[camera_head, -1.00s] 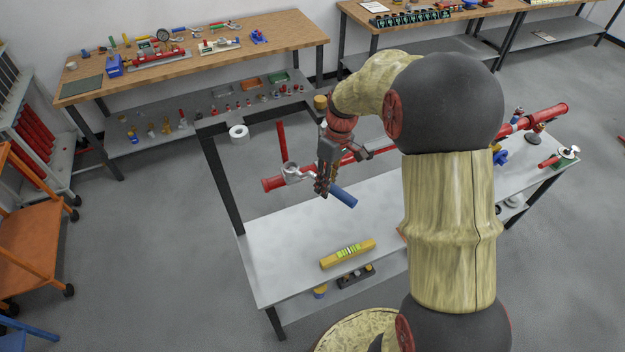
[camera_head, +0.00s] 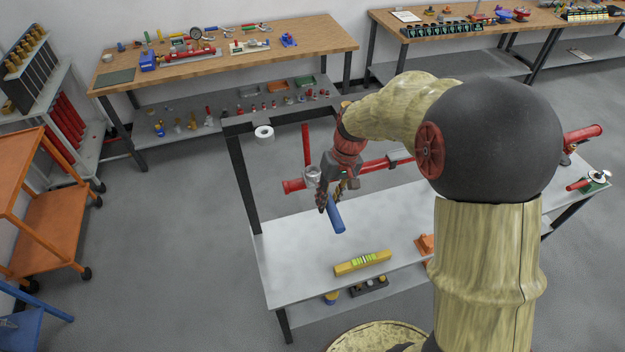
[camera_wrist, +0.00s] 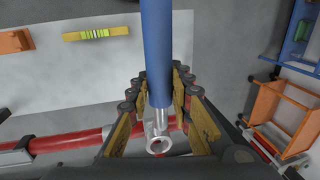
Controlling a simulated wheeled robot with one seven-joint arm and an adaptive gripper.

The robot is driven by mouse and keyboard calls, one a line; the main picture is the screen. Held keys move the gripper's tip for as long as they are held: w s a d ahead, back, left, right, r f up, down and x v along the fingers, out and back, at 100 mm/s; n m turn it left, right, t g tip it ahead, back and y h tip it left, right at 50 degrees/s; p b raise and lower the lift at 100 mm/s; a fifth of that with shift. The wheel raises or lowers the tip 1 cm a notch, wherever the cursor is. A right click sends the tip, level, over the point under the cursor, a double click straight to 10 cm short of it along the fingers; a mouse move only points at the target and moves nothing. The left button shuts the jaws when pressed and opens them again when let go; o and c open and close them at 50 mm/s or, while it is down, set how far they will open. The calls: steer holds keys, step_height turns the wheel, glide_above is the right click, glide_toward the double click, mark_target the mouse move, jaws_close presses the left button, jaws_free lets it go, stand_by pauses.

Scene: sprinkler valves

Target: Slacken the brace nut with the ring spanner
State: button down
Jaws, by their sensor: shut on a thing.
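My gripper (camera_head: 328,190) is shut on the ring spanner, whose blue handle (camera_head: 336,215) sticks out past the fingers toward the front of the grey bench. In the wrist view the spanner's handle (camera_wrist: 157,50) runs up from between the finger pads (camera_wrist: 157,95). Its silver shank and ring end (camera_wrist: 160,146) lie near the palm, over the red pipe (camera_wrist: 75,143).
A yellow level (camera_head: 362,263) lies on the grey bench (camera_head: 300,250), with an orange block (camera_head: 425,244) to its right. A red rod (camera_head: 306,145) stands upright behind the pipe's left end. An orange trolley (camera_head: 50,210) stands at the left.

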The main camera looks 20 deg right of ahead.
stand_by(0.3)
steer(key=shift+f+b, duration=0.15)
steer(key=shift+b, duration=0.15)
steer(key=shift+f+b, duration=0.5)
steer(key=shift+f, duration=0.25)
steer(key=d+r+n+p, duration=0.1)
steer(key=d+r+n, duration=0.1)
steer(key=d+r, duration=0.1)
steer(key=shift+w+d+n, duration=0.15)
steer(key=shift+n, duration=0.15)
stand_by(0.4)
steer(key=c, duration=2.2)
jaws_free()
jaws_close()
